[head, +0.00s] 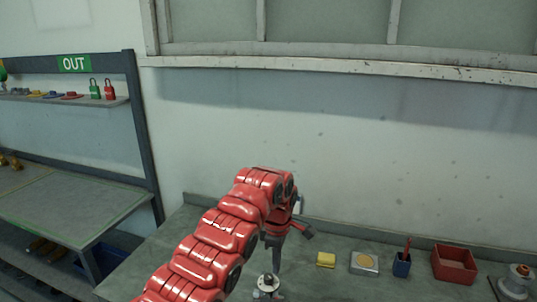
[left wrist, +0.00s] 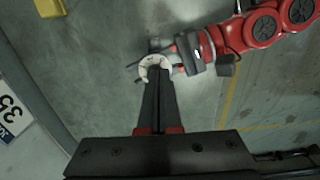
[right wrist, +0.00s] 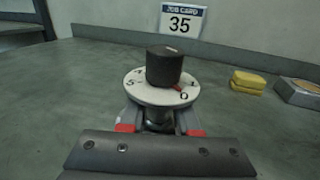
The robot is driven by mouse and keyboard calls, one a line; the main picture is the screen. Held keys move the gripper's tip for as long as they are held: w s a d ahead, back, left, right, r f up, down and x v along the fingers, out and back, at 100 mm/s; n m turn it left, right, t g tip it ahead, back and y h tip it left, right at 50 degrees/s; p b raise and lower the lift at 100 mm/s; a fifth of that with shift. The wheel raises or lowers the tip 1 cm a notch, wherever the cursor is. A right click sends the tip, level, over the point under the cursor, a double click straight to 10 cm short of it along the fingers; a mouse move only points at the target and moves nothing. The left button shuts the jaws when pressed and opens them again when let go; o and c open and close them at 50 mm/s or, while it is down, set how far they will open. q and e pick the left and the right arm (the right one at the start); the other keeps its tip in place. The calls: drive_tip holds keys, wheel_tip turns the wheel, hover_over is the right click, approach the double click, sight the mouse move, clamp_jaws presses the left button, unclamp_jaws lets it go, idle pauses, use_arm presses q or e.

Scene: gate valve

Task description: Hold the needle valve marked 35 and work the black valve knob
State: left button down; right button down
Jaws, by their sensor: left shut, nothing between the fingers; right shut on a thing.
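The needle valve (right wrist: 158,116) stands upright on the bench in the right wrist view. It has a white numbered dial (right wrist: 147,94) and the black valve knob (right wrist: 165,66) on top. My right gripper (right wrist: 160,125) is shut around the valve's body, below the dial. My left gripper (head: 276,261) points down over the dial (head: 267,283) in the head view, shut and empty. In the left wrist view its fingers (left wrist: 156,76) overlap the white dial (left wrist: 143,63) and hide most of the knob. No left finger shows at the knob in the right wrist view.
A job card marked 35 (right wrist: 181,21) stands behind the valve. To the right on the bench are a yellow sponge (head: 326,260), a small tin (head: 364,263), a blue cup (head: 402,266) and a red bin (head: 454,265). Bare bench surrounds the valve.

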sight(276, 288)
use_arm(q)
wheel_tip(276, 288, down, 5)
drive_tip(key=shift+f, duration=0.1)
drive_tip(key=shift+w+a, duration=0.3)
drive_tip(key=shift+a, duration=0.1)
idle(0.8)
drive_tip(key=shift+s+d, duration=0.1)
drive_tip(key=shift+s+d, duration=0.15)
drive_tip(key=shift+d, duration=0.05)
drive_tip(key=shift+r, duration=0.3)
drive_tip(key=shift+d+r, duration=0.1)
drive_tip(key=shift+r, duration=2.65)
